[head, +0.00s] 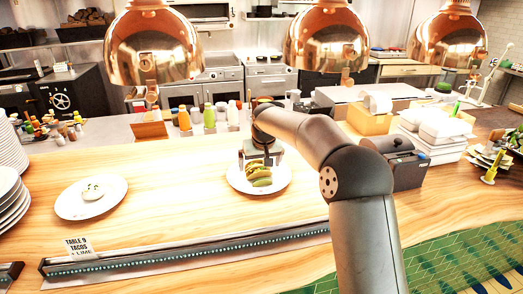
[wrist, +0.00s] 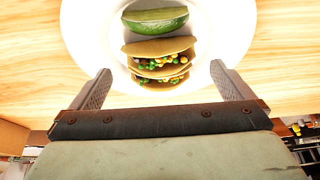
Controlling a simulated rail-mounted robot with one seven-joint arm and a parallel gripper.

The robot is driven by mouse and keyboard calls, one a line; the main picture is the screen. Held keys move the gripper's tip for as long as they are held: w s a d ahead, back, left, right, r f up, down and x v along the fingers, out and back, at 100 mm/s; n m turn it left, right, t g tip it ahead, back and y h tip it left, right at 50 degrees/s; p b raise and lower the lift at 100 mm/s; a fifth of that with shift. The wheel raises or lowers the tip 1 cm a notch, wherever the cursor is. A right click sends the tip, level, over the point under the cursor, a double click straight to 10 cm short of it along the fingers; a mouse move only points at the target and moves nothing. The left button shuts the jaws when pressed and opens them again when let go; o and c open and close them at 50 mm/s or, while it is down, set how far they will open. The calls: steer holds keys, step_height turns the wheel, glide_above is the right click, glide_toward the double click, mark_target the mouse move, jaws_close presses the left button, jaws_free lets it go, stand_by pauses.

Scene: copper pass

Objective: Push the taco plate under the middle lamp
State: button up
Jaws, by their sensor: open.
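The taco plate (head: 280,184) is white and round and sits on the wooden counter, left of the middle lamp in the head view. It holds tacos (head: 258,171) and a lime wedge (head: 262,182); they also show in the wrist view as tacos (wrist: 160,66) and a lime wedge (wrist: 156,20). My gripper (head: 261,160) is open, with its fingers apart over the back side of the plate. In the wrist view its fingertips (wrist: 160,72) flank the tacos without closing on them. The middle copper lamp (head: 326,38) hangs above and right of the plate.
Two other copper lamps hang at left (head: 153,45) and right (head: 450,42). A second white plate (head: 72,199) sits at left. A ticket rail (head: 190,247) runs along the front. Bottles (head: 209,116) stand behind, and a dark printer (head: 408,168) stands right of my arm.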

mark_target(259, 167)
steer(key=shift+x, duration=1.7)
